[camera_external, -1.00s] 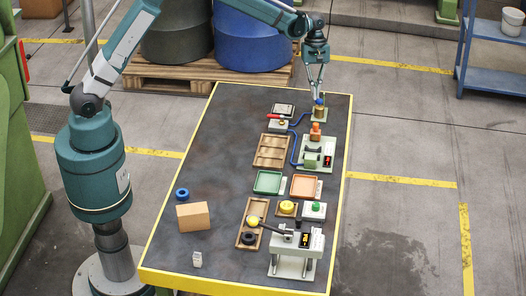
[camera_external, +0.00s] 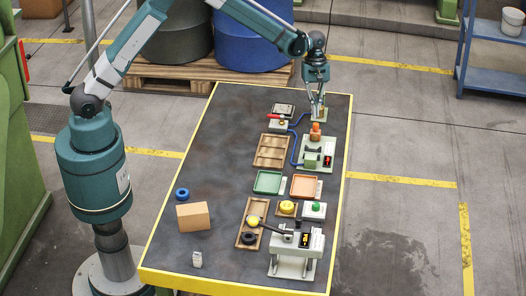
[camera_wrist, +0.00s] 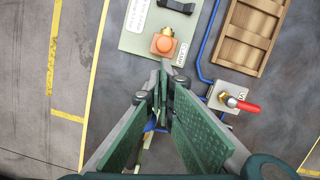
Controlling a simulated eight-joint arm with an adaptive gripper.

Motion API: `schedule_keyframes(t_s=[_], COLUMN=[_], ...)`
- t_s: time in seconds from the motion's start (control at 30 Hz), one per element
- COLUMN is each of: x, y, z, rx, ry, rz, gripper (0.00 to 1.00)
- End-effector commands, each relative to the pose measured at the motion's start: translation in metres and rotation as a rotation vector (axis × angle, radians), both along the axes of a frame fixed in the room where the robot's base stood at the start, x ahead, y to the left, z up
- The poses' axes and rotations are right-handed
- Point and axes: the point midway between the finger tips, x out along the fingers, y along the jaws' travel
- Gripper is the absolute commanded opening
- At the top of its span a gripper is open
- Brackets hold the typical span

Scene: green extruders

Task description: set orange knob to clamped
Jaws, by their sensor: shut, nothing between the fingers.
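The orange knob (camera_external: 315,131) stands on the green-grey extruder unit (camera_external: 325,154) at the table's right side. In the wrist view the orange knob (camera_wrist: 164,44) sits in front of a brass fitting (camera_wrist: 168,32) on a pale green plate (camera_wrist: 135,40). My gripper (camera_external: 318,117) is shut and empty, just behind the orange knob in the external view. In the wrist view my gripper's fingertips (camera_wrist: 163,78) are together below the knob in the picture, with a small gap showing.
A red-handled valve (camera_wrist: 239,103) stands on a small block near my gripper, with a blue hose (camera_wrist: 204,55) beside it. A wooden tray (camera_external: 272,151) lies left of the extruder.

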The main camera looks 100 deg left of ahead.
Motion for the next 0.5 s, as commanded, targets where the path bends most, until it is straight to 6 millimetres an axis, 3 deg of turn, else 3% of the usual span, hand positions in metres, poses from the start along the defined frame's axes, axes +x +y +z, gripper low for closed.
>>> schedule_keyframes(t_s=[0.2,0.5], x=[0.001,0.001], y=[-0.004,-0.005], z=[-0.017,-0.021], rx=[0.000,0.000], ry=[0.000,0.000], rz=[0.000,0.000], gripper=[0.00,0.00])
